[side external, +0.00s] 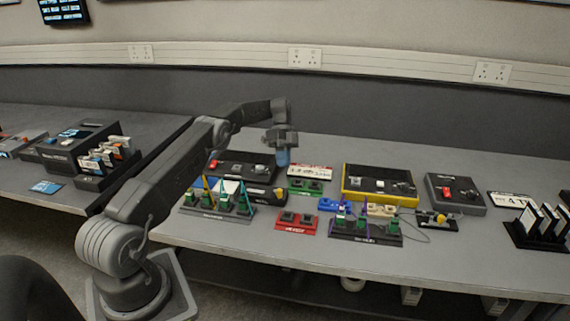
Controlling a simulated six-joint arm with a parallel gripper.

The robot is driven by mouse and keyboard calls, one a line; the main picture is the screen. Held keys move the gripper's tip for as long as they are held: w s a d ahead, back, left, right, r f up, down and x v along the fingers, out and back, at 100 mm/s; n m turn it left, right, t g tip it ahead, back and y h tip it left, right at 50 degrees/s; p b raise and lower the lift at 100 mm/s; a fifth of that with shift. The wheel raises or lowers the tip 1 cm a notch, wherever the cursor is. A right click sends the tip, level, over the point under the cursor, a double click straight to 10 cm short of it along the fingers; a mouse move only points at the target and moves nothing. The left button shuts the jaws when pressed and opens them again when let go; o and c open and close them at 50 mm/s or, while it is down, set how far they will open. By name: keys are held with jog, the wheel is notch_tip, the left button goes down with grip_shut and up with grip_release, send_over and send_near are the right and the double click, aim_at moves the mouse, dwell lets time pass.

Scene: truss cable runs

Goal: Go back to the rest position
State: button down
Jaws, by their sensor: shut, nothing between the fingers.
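My gripper (283,158) hangs at the end of my arm, pointing down above the back left part of the workbench (480,262). Its fingers are shut and hold nothing that I can see. It is above and just right of a black tray (238,160) with a red block on it. Whether it touches anything below cannot be told from this angle, but it looks apart from the items.
A yellow-framed tray (379,184), a dark grey box (455,193), a red base (296,222) and two racks with green parts, left (217,208) and right (365,229), crowd the bench. A thin cable loops beside the right rack. The front right bench is clear.

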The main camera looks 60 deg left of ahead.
jog(key=s+d+r+n+t+y, duration=0.2)
jog(key=d+r+n, duration=0.1)
jog(key=d+r, duration=0.6)
jog(key=s+d+r+n+t+y, duration=0.1)
jog(key=s+d+r+n+y, duration=0.2)
jog(key=d+r, duration=0.7)
jog(key=s+d+r+n+t, duration=0.3)
jog(key=s+d+r+n, duration=0.15)
jog(key=s, duration=0.55)
jog(key=s+d+f+n+t, duration=0.1)
jog(key=s+d+f+n, duration=0.1)
jog(key=s, duration=0.5)
jog(key=s+d+f+n+t+y, duration=0.1)
jog(key=s+d+f+n+t, duration=0.1)
jog(key=s+d, duration=0.2)
jog(key=s, duration=0.3)
jog(key=shift+f, duration=0.2)
